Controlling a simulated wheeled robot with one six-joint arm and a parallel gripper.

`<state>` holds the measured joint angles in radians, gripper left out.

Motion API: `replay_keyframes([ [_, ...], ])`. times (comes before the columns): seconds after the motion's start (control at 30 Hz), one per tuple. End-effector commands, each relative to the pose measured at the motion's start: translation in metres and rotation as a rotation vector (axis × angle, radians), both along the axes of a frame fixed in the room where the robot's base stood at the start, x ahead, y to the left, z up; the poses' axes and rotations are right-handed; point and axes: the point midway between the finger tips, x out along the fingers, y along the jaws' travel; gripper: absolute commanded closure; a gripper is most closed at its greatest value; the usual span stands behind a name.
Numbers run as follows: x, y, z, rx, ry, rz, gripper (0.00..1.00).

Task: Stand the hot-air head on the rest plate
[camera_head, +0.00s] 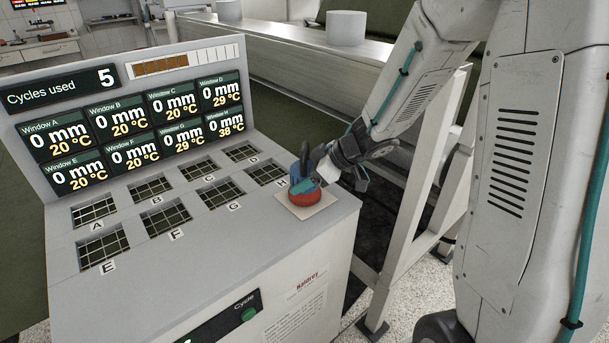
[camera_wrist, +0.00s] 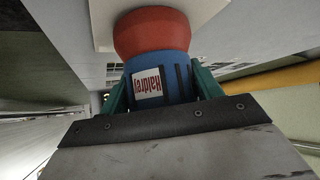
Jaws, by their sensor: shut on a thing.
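The hot-air head (camera_head: 303,183) has a blue body and a red lower end, and it is upright at the right end of the machine top. Its red end is down at the pale square rest plate (camera_head: 322,204); I cannot tell whether it bears fully on it. In the wrist view the hot-air head (camera_wrist: 155,62) shows its red end and a white label, with the rest plate's edge (camera_wrist: 102,25) beyond. My gripper (camera_head: 322,176) reaches in from the right. Its green fingers (camera_wrist: 160,92) are shut on the blue body.
The machine top (camera_head: 215,255) has several gridded windows left of the plate, lettered A to H. A display panel (camera_head: 125,120) rises behind them, reading 5 cycles used. A green Cycle button (camera_head: 249,314) is on the front. A white frame (camera_head: 425,190) stands to the right.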

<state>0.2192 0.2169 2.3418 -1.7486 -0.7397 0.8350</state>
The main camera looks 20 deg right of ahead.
Motion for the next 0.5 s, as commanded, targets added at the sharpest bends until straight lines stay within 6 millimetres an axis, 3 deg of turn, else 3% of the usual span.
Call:
replay_keyframes([
  [0.13,0.0008,-0.0010,-0.0018,0.001,-0.002,-0.002,1.00],
  [0.17,0.0000,-0.0013,-0.0028,0.000,0.000,-0.003,0.30],
  [0.2,0.0001,-0.0014,-0.0026,0.000,0.000,-0.003,0.19],
  [0.23,0.0001,-0.0014,-0.0024,0.000,0.000,-0.003,0.14],
  [0.5,0.0001,-0.0013,-0.0018,0.000,0.000,-0.003,0.14],
])
